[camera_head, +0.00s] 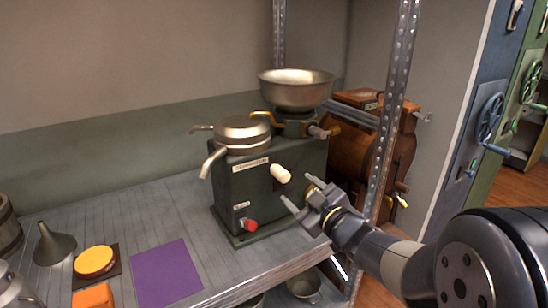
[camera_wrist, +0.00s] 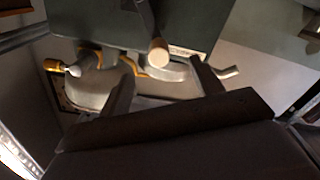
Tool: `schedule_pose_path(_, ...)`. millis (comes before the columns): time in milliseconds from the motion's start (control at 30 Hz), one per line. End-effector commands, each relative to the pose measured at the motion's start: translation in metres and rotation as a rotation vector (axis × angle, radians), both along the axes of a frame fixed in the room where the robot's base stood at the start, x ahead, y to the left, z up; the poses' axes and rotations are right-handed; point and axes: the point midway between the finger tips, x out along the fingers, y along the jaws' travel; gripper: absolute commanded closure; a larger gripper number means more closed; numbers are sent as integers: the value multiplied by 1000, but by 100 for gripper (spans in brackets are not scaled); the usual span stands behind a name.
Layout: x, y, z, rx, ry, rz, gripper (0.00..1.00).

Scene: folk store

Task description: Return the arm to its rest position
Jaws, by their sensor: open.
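My gripper (camera_head: 300,194) is at the end of my arm, which reaches in from the lower right in the head view. Its two fingers are spread apart with nothing between them. They point at the front of a dark green machine (camera_head: 262,190), close to its cream knob (camera_head: 281,173); I cannot tell whether they touch it. In the wrist view my gripper (camera_wrist: 162,84) shows open fingers, with the cream knob (camera_wrist: 158,52) beyond and between them. The machine (camera_wrist: 185,22) fills the top of that view.
The machine carries a metal bowl (camera_head: 297,84), a lidded pan (camera_head: 243,135) and a red knob (camera_head: 249,225). A perforated metal post (camera_head: 391,110) stands just right of my gripper. A purple mat (camera_head: 166,272), a yellow disc (camera_head: 95,260) and a funnel (camera_head: 53,244) lie on the left shelf.

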Motion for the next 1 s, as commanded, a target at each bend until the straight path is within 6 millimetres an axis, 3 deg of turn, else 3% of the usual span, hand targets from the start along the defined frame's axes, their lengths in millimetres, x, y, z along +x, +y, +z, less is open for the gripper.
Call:
schedule_pose_path(500, 61, 42, 1, 1, 1, 1, 38)
schedule_pose_path(1000, 70, 48, 0, 0, 0, 0, 38)
